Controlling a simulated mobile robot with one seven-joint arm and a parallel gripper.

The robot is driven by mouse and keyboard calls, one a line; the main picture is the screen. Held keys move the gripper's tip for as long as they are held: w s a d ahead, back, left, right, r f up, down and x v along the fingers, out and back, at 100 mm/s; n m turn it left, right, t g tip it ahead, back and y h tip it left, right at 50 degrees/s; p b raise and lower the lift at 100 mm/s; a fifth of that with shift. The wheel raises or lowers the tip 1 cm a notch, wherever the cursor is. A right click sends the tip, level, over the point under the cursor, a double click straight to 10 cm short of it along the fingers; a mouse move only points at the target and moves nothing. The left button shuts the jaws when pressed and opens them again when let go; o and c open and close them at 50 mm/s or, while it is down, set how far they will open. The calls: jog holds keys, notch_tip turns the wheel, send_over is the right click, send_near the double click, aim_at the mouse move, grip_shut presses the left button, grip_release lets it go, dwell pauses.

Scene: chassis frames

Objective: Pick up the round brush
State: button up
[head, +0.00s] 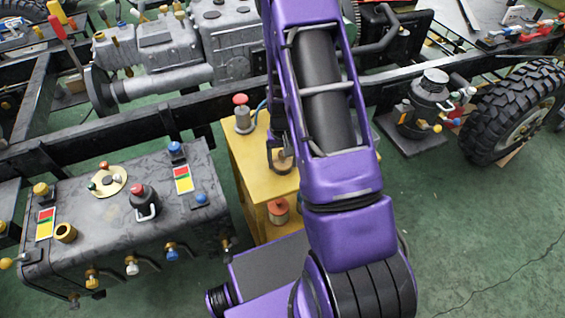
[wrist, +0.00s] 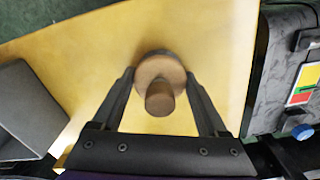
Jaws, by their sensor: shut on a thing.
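The round brush (wrist: 160,80) shows in the wrist view as a brown wooden disc with a short round handle pointing toward the camera and a dark edge behind it. My gripper (wrist: 161,76) has one black finger on each side of it, shut on the disc.
A dark tank (head: 110,220) with knobs is at left. A black chassis rail (head: 170,115) runs behind. Green floor is clear at right.

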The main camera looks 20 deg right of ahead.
jog(key=c, duration=0.3)
notch_tip(320, 180, up, 10)
jog(key=shift+r+p, duration=0.1)
jog(key=shift+p, duration=0.35)
jog(key=shift+c, duration=0.2)
jog(key=o, duration=0.8)
jog(key=c, duration=0.6)
jog(key=a+r+n, duration=0.1)
jog(key=a, duration=0.2)
jog(key=s+a+r+n, duration=0.1)
jog(key=a, duration=0.2)
jog(key=a+r+n, duration=0.1)
jog(key=a+r, duration=0.1)
jog(key=a, duration=0.1)
jog(key=shift+s, duration=0.3)
jog(key=shift+s+a+r+n, duration=0.2)
jog(key=shift+a+n, duration=0.1)
jog(key=shift+a, duration=0.1)
